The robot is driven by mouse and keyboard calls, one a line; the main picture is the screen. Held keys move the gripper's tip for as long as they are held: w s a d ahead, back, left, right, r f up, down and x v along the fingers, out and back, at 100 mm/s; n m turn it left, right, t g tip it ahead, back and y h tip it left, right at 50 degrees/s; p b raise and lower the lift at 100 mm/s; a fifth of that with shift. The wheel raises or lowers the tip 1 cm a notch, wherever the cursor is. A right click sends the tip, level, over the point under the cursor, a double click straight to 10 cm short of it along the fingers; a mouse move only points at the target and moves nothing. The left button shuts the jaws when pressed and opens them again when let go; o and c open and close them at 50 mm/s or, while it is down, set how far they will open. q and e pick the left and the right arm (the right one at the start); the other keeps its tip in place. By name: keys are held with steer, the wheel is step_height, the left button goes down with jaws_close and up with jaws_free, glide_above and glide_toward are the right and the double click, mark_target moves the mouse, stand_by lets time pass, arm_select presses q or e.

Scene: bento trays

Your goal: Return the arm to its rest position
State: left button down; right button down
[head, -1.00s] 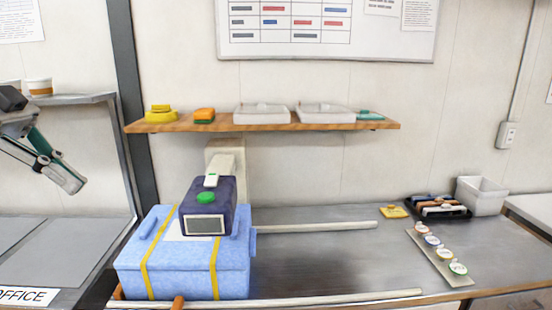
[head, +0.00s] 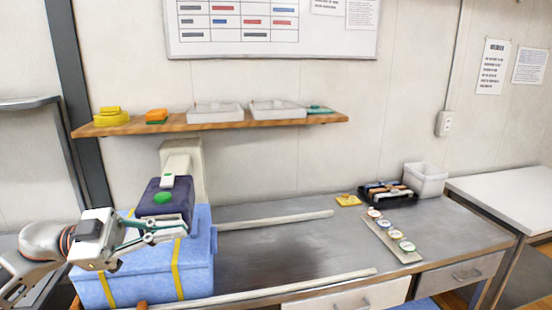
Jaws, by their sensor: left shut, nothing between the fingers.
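My left gripper (head: 165,231) comes in from the left, in front of the blue box (head: 196,262) with yellow straps. Its fingers point right and are shut with nothing between them. It covers part of the box's top and the lower part of the dark purple device (head: 170,196) with a green button. Whether it touches the box I cannot tell. My right gripper is not in view.
A wooden shelf (head: 220,124) holds yellow and orange items, two clear-lidded trays and a teal item. On the metal counter (head: 290,255) are two pale rails, a strip of several round cups (head: 392,236), a black tray (head: 388,199) and a white bin (head: 427,180). The counter's middle is clear.

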arm_select(q)
step_height(320, 180, down, 29)
steer(key=w+a+n+t+y, duration=0.2)
steer(key=a+n+t+y, duration=0.1)
steer(key=n+t+y, duration=1.1)
steer(key=s+f+n+g+y, duration=0.1)
steer(key=s+f+n+g, duration=0.1)
steer(key=s+f, duration=0.7)
steer(key=s+f+n+g+y, duration=0.2)
steer(key=s+f, duration=0.7)
steer(key=f, duration=0.5)
steer(key=shift+s+f+n+g+y, duration=0.2)
steer(key=shift+n+g+y, duration=0.1)
steer(key=shift+g, duration=0.4)
